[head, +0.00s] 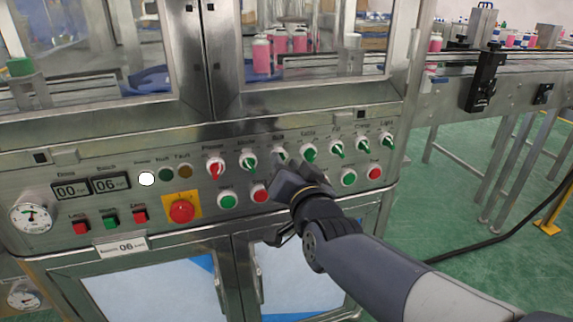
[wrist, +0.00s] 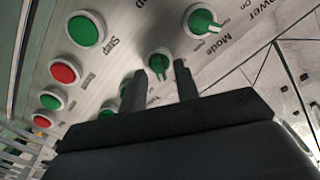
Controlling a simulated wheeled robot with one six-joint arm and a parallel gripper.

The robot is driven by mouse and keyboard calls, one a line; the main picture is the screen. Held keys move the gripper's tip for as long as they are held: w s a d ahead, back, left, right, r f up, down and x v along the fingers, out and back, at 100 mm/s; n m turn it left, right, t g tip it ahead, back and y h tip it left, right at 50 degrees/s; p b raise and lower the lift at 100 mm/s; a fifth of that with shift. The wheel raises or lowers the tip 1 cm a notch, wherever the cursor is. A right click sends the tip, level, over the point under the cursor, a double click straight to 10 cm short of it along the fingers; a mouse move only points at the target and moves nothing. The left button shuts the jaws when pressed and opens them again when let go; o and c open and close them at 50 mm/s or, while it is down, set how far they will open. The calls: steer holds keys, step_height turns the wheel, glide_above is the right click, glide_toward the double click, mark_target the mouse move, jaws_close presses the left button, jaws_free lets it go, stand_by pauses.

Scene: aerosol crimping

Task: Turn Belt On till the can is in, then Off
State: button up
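A row of rotary knobs runs along the steel control panel (head: 130,215). The knob under a label that seems to read Belt (head: 279,154) is partly covered by my gripper (head: 283,178). In the wrist view my gripper (wrist: 160,74) has its two dark fingers apart, with a green knob (wrist: 160,61) showing between and just beyond the tips. I cannot tell if they touch it. Its setting is unclear. Pink cans with white caps (head: 262,54) stand behind the machine's window. Which can the task means is unclear.
A red Power knob (head: 215,168) and green Mode knob (head: 248,161) are left of my gripper; more green knobs (head: 337,149) are right. A red mushroom button (head: 181,211) and push buttons (head: 228,200) lie below. An outside conveyor (head: 460,72) carries cans at right.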

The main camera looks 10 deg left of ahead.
steer(key=p+v, duration=0.2)
steer(key=v, duration=0.8)
steer(key=shift+s, duration=0.3)
steer(key=shift+w, duration=0.1)
steer(key=b+x, duration=0.2)
steer(key=x, duration=0.8)
steer(key=shift+w, duration=0.25)
